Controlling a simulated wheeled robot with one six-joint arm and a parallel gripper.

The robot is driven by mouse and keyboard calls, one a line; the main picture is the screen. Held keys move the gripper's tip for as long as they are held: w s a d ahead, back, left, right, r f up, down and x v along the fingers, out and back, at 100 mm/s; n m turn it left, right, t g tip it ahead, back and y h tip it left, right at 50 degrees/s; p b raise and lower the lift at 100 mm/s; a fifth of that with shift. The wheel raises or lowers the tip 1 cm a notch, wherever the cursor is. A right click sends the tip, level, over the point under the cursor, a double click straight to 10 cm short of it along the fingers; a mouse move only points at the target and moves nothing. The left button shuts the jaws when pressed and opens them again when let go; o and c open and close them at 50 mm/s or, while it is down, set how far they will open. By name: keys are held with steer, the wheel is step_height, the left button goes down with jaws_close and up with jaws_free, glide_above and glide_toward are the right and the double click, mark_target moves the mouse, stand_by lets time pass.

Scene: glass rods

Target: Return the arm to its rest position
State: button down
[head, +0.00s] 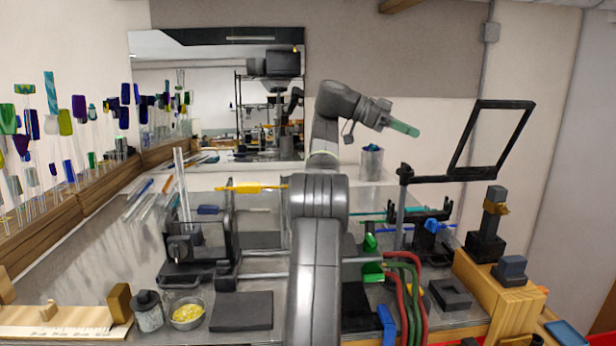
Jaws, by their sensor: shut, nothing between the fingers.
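My arm rises from the bottom middle of the head view, bends above the bench and reaches up and to the right. My gripper (403,128) is at its end, in the air in front of the back wall, with green fingers pointing right and slightly down. The fingers look closed together with nothing between them. The gripper touches nothing that I can see. The arm hides part of the middle of the bench.
A black square frame on a post (492,139) stands right of my gripper. A grey cup (371,162) is below it. Rods in holders (181,200), a small bowl (187,313), a dark block (241,311) and red and green hoses (408,290) crowd the bench. A mirror (205,95) hangs behind.

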steer(key=b, duration=0.1)
glide_toward(481, 163)
steer(key=d, duration=0.1)
steer(key=d+f, duration=0.1)
steer(key=d, duration=0.2)
steer(key=shift+s+d+f, duration=0.2)
steer(key=shift+d+f, duration=0.15)
steer(key=shift+f, duration=0.05)
steer(key=shift+w, duration=0.15)
steer(key=shift+a, duration=0.1)
